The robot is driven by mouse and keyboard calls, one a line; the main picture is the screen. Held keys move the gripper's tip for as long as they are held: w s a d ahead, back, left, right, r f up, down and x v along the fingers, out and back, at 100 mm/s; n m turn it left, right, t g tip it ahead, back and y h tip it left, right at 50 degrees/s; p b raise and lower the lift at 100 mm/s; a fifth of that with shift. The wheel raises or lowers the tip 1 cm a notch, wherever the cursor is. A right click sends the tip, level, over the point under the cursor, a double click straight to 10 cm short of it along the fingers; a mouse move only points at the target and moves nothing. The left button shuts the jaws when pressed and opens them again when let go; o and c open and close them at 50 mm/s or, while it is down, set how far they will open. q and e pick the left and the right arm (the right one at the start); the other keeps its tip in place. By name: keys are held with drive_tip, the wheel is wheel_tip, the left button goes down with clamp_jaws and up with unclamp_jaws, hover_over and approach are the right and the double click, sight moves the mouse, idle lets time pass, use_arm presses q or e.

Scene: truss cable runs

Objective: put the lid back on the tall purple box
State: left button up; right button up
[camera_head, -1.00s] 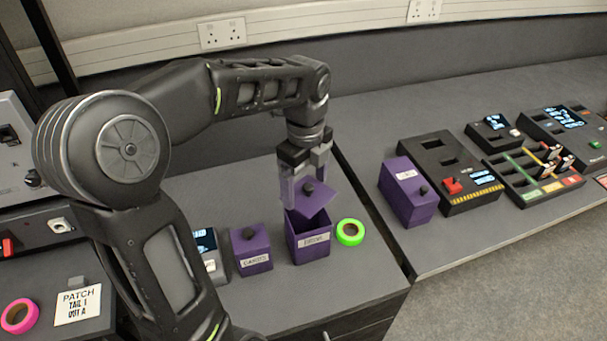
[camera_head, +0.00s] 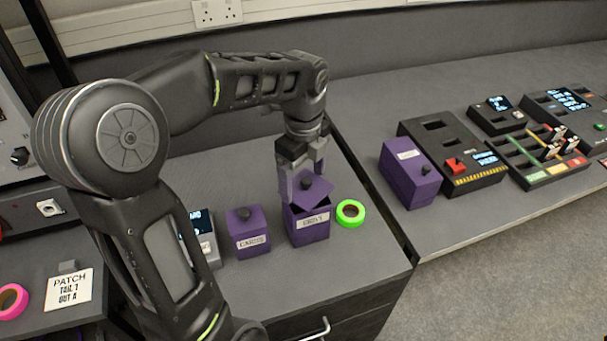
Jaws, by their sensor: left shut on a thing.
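The tall purple box (camera_head: 309,231) stands on the bench with a white label on its front. Its purple lid (camera_head: 317,191) is at the mouth of the box, turned relative to the rim, with part of the dark opening showing in front. My left gripper (camera_head: 301,184) points down over the box and is shut on the lid, around its dark knob. Whether the lid touches the rim is hard to tell. My right gripper is not in view.
A smaller lidded purple box (camera_head: 247,232) stands just left. A green tape roll (camera_head: 350,213) sits close on the right. Another lidded purple box (camera_head: 409,174) and black panels (camera_head: 454,160) stand farther right. The bench front edge is near.

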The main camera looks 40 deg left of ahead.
use_arm(q)
drive_tip(key=shift+f+b, duration=0.3)
drive_tip(key=shift+f, duration=0.4)
drive_tip(key=shift+r+p, duration=0.1)
drive_tip(key=shift+p, duration=0.2)
idle(0.8)
drive_tip(key=shift+f, duration=0.2)
idle(1.2)
drive_tip(key=o, duration=1.2)
drive_tip(key=shift+r+p, duration=3.1)
drive_tip(key=shift+r, duration=0.45)
drive_tip(key=shift+c, duration=0.3)
